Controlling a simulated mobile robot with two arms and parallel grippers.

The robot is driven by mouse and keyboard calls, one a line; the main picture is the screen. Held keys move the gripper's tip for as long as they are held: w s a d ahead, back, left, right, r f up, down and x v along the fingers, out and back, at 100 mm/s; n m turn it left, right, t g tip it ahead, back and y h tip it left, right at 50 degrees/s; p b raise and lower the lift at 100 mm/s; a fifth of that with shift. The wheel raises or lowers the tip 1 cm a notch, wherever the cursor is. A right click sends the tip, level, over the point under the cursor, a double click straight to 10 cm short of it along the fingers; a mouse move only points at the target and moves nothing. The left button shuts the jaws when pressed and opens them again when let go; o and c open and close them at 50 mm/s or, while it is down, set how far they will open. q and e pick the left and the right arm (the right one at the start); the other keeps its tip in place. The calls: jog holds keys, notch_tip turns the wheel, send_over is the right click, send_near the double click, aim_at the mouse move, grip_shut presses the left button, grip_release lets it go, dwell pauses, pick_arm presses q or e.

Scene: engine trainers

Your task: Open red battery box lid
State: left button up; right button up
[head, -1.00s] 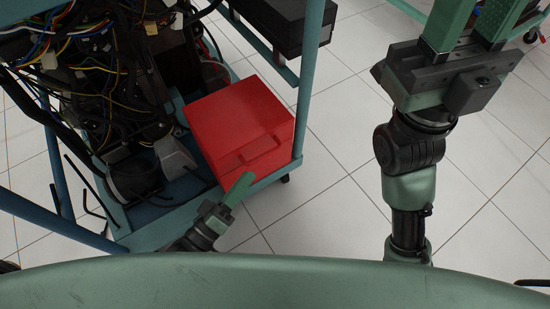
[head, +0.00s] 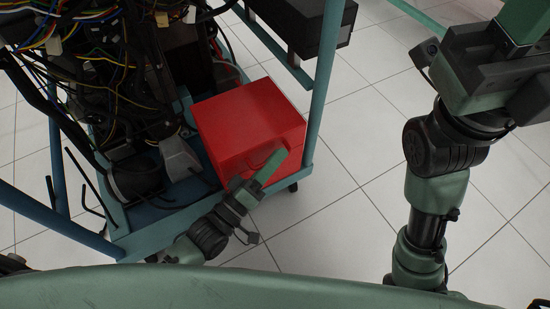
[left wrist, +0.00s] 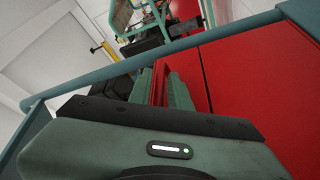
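The red battery box (head: 240,112) stands upright on the cart's lower shelf with its lid closed. Its handle (head: 262,158) is on the side facing me. My left gripper (head: 274,162) reaches up to that handle side. In the left wrist view its two fingers (left wrist: 163,90) are apart, with a narrow red part of the box between them. I cannot tell whether they touch it. The red box wall (left wrist: 260,85) fills the right of that view. My right gripper (head: 525,22) is at the upper right, partly cut off by the frame, away from the box.
The blue cart frame (head: 323,90) has a post right beside the box; a blue bar (left wrist: 150,70) crosses the left wrist view. An engine with loose wiring (head: 95,70) is left of the box. A black box (head: 305,28) stands behind. Tiled floor (head: 350,190) at right is clear.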

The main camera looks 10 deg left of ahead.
pick_arm(q)
grip_shut()
dwell(1.3)
